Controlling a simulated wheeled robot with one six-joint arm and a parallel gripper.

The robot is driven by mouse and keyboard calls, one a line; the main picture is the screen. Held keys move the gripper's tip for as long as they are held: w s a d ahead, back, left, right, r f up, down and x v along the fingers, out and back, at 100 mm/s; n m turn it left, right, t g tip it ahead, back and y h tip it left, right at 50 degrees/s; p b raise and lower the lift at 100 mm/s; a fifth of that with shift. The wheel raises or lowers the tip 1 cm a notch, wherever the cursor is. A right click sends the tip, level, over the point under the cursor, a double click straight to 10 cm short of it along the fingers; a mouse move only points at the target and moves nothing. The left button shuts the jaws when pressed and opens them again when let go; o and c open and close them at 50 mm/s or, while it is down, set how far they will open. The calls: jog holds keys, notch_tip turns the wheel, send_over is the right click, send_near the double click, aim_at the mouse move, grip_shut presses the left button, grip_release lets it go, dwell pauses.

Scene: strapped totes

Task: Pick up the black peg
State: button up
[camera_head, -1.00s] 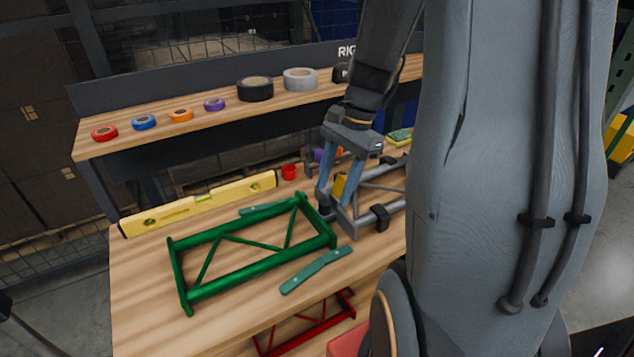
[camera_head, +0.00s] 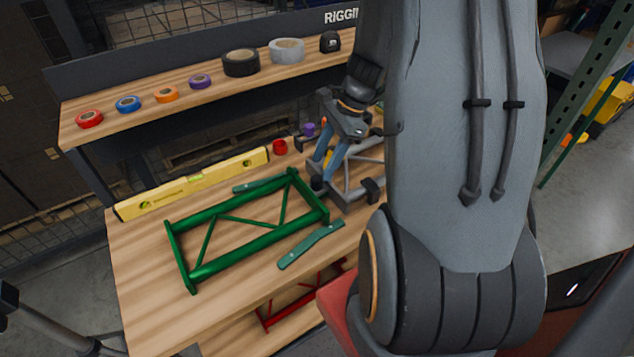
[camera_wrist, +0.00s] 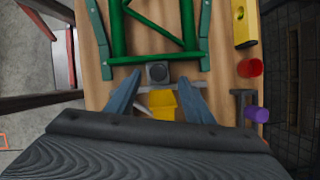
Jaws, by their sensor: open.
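A dark block with a round top (camera_wrist: 157,72) stands at the end of a grey metal frame, close to the green frame; it is the most peg-like black thing, though I cannot be sure it is the black peg. In the head view it is a small dark shape (camera_head: 317,184) below my fingertips. My gripper (camera_wrist: 161,76) has blue fingers spread apart, with the block between or just past their tips and no contact visible. My gripper (camera_head: 322,167) hangs over the left end of the grey frame (camera_head: 347,188) in the head view.
The green frame (camera_head: 205,267), a green bar (camera_head: 311,245) and a yellow level (camera_head: 190,184) lie on the bench. A red cup (camera_head: 280,147) and a purple piece (camera_head: 309,130) stand behind. A black clamp (camera_head: 371,190) sits on the grey frame. Tape rolls line the shelf.

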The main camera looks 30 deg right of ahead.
jog(key=shift+p+x, duration=0.55)
jog(key=shift+x, duration=1.55)
jog(key=shift+s, duration=0.15)
jog(key=c, duration=1.2)
jog(key=shift+o, duration=0.2)
notch_tip(320, 180, up, 10)
jog(key=b, duration=0.2)
notch_tip(320, 180, up, 5)
jog(key=p, duration=0.5)
send_over(317, 177)
jog(key=shift+s+d, duration=0.15)
jog(key=shift+d, duration=0.15)
